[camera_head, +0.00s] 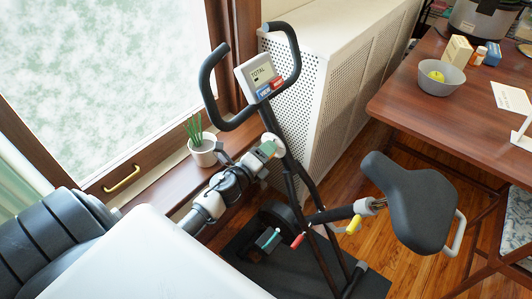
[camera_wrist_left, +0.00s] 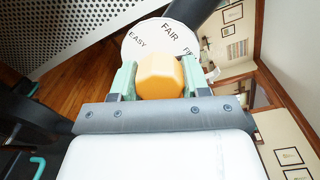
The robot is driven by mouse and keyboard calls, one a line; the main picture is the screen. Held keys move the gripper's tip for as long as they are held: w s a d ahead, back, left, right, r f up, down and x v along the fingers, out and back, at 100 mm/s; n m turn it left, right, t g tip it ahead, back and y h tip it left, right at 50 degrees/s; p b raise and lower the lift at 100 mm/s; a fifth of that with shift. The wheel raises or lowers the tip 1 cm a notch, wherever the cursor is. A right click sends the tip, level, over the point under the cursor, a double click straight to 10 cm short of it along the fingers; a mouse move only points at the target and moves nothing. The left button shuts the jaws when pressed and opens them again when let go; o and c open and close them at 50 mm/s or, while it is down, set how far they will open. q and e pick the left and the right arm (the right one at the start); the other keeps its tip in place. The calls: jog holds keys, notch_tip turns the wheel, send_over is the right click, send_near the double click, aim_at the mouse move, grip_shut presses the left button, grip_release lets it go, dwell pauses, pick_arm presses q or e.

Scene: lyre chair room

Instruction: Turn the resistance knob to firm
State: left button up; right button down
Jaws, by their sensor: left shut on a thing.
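The resistance knob (camera_wrist_left: 160,76) is a faceted orange-yellow knob in the left wrist view. It sits on a round white dial plate (camera_wrist_left: 148,42) marked EASY, FAIR and a partly covered word starting "FI". The knob lies below the word FAIR; I cannot make out a pointer. My left gripper (camera_head: 266,150) reaches the exercise bike's upright post, below the display, in the head view. Its pale green fingers stand on both sides of the knob and are shut on it. In the head view the gripper hides most of the knob. My right gripper is not in view.
The bike's display (camera_head: 261,75) and curved handlebars (camera_head: 210,85) rise above the gripper. The saddle (camera_head: 408,200) is to the right. A potted plant (camera_head: 203,150) stands on the windowsill at left. A perforated radiator cover (camera_head: 330,70) is behind, a wooden table (camera_head: 420,100) at right.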

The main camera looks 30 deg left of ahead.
pick_arm(q)
jog(key=shift+f, duration=0.1)
dwell(0.4)
jog(key=o, duration=0.9)
jog(key=shift+o, duration=0.2)
jog(key=s+b, duration=0.1)
jog(key=s, duration=0.9)
jog(key=shift+s+a+r, duration=0.2)
jog(key=shift+s+a, duration=0.15)
jog(key=shift+s, duration=0.05)
jog(key=shift+f, duration=0.1)
